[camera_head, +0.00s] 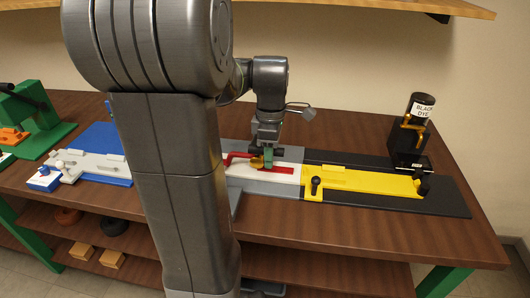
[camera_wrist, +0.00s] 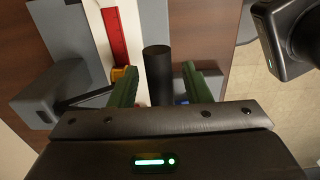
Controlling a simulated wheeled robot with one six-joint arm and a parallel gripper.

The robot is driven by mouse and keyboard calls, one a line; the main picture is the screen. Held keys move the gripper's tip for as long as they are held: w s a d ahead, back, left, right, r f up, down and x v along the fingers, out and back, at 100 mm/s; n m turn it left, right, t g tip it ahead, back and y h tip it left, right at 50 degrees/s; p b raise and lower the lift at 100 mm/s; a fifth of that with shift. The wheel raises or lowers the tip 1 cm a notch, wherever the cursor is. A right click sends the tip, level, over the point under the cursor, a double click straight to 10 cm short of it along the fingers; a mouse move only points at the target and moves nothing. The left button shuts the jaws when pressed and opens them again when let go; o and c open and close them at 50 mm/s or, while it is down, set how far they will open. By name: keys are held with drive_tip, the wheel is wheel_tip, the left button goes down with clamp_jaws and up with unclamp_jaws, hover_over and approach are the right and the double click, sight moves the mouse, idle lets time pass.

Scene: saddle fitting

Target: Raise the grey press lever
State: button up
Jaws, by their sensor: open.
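My gripper (camera_wrist: 158,68) is open, with its two green fingers apart. In the wrist view a black cylindrical bar (camera_wrist: 157,72), which looks like the press lever's grip, stands between the fingers with space on both sides. A grey block (camera_wrist: 48,95) with a thin dark rod lies left of the fingers. My arm hides part of this station, and the lever cannot be made out clearly there.
A white slab with a red strip (camera_head: 283,170) lies at the gripper. A blue board (camera_head: 100,140) and green press (camera_head: 35,115) are left. A shelf (camera_head: 350,5) hangs above.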

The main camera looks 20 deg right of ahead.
drive_tip(key=c, duration=0.8)
drive_tip(key=shift+o, duration=0.2)
drive_tip(key=shift+w+d+r+p, duration=0.1)
drive_tip(key=shift+w+r+p, duration=0.1)
drive_tip(key=shift+r+p, duration=0.65)
drive_tip(key=shift+r, duration=0.1)
drive_tip(key=shift+w+d+r+p, duration=0.1)
drive_tip(key=shift+r+p, duration=0.4)
drive_tip(key=shift+p, duration=0.15)
drive_tip(key=w+d+r+p, duration=0.3)
drive_tip(key=w+r+p, duration=0.1)
drive_tip(key=r+p, duration=0.3)
drive_tip(key=shift+w+r+p, duration=0.35)
drive_tip(key=shift+w+p, duration=0.05)
drive_tip(key=shift+p, duration=0.7)
drive_tip(key=shift+o, duration=0.3)
drive_tip(key=shift+r, duration=0.15)
